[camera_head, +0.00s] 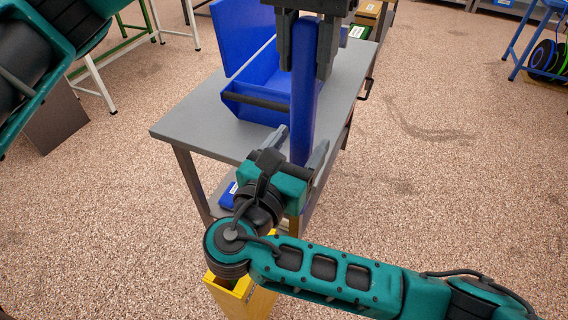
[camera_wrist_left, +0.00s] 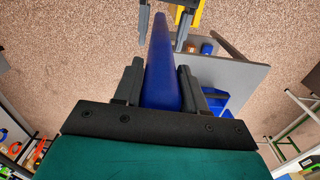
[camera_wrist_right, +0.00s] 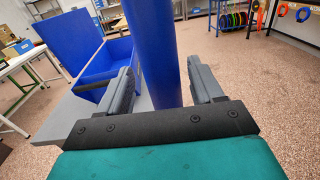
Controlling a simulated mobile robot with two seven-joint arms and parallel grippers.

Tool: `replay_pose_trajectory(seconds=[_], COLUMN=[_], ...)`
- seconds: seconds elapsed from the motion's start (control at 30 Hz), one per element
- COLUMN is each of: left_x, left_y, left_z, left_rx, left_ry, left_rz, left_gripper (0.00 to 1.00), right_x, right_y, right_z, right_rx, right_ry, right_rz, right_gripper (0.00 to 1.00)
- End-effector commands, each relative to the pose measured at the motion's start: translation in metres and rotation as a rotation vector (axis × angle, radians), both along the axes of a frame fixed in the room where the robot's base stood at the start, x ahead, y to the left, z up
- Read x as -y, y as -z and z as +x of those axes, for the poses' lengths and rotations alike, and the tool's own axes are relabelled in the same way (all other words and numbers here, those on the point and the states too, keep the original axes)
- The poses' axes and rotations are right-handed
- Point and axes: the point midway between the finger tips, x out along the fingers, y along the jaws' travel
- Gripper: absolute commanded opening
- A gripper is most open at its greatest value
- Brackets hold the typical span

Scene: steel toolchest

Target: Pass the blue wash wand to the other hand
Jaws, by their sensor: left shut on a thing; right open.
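The blue wash wand (camera_head: 302,105) hangs upright in the head view. My left gripper (camera_head: 305,62) is shut on its upper part; the wand also shows between the fingers in the left wrist view (camera_wrist_left: 163,70). My right gripper (camera_head: 297,150) is open around the wand's lower end, one finger on each side. In the right wrist view the wand (camera_wrist_right: 153,50) stands between the open fingers, with a visible gap to the right finger. Its lowest tip is hidden behind the right gripper's palm.
A grey table (camera_head: 185,127) stands behind the grippers, with an open blue toolbox (camera_head: 258,103) on it. A yellow container (camera_head: 243,297) stands below my right arm. Speckled floor (camera_head: 440,170) is clear to the right.

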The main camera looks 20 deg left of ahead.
Motion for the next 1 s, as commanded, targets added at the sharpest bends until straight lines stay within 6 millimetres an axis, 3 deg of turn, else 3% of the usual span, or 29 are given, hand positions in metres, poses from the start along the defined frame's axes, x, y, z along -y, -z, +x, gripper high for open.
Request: replay_pose_trajectory(seconds=[0.2,0.5,1.0], left_x=[0.000,0.000,0.001], left_y=[0.000,0.000,-0.001], left_z=[0.000,0.000,0.000], left_rx=[0.001,0.001,0.000], left_ry=[0.000,0.000,0.001], left_rz=[0.000,0.000,-0.003], left_gripper=[0.10,0.10,0.10], right_x=[0.004,0.004,0.003], right_y=[0.000,0.000,0.000], right_z=[0.017,0.019,0.018], right_rx=[0.000,-0.001,-0.001], right_ry=[0.001,0.000,-0.003], right_rz=[0.000,0.001,0.001], right_gripper=[0.66,0.66,0.18])
